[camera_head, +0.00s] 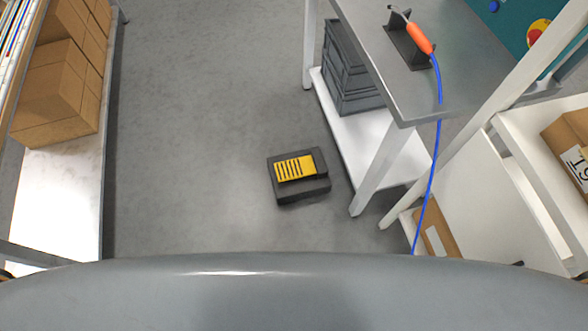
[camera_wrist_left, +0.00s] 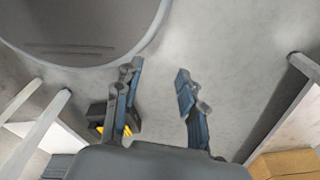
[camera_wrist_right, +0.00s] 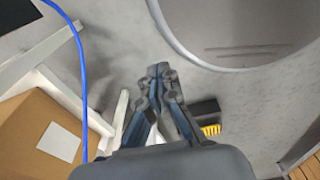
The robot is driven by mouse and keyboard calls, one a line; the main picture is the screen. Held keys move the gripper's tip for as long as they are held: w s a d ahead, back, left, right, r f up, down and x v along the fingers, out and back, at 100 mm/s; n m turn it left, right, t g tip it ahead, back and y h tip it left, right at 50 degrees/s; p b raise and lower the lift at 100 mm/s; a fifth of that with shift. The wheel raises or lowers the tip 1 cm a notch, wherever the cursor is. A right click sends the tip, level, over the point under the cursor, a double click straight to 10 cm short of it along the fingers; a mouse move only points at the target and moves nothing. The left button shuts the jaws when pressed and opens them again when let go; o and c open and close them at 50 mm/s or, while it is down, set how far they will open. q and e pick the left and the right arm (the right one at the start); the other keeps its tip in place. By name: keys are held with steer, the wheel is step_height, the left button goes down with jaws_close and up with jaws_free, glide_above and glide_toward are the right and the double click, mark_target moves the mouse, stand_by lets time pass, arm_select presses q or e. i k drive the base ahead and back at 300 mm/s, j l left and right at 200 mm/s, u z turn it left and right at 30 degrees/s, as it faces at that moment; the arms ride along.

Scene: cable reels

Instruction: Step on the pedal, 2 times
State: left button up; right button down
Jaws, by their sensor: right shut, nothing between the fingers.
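The pedal (camera_head: 295,168) is a dark box with a yellow, black-striped top. It stands on the grey floor left of the metal table in the head view, and nothing touches it. It also shows partly behind the fingers in the left wrist view (camera_wrist_left: 99,115) and in the right wrist view (camera_wrist_right: 207,110). My left gripper (camera_wrist_left: 158,85) is open and empty above the floor. My right gripper (camera_wrist_right: 158,72) is shut and empty. Neither gripper shows in the head view. My own rounded grey base fills the bottom of the head view.
A metal table (camera_head: 465,60) with a lower white shelf and grey crates (camera_head: 348,70) stands right of the pedal. A blue cable (camera_head: 432,165) hangs from an orange-handled tool (camera_head: 419,38). A left shelf holds cardboard boxes (camera_head: 60,95). The floor (camera_head: 200,110) between is clear.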

mark_target(299, 167)
steer(key=i+j+z, duration=0.15)
steer(key=z, duration=0.2)
steer(key=j+z, duration=0.35)
steer(key=i+j+z, duration=0.15)
steer(key=z, duration=0.2)
steer(key=i+j+z, duration=0.1)
steer(key=j, duration=1.05)
steer(key=i+j+z, duration=0.15)
steer(key=j, duration=0.4)
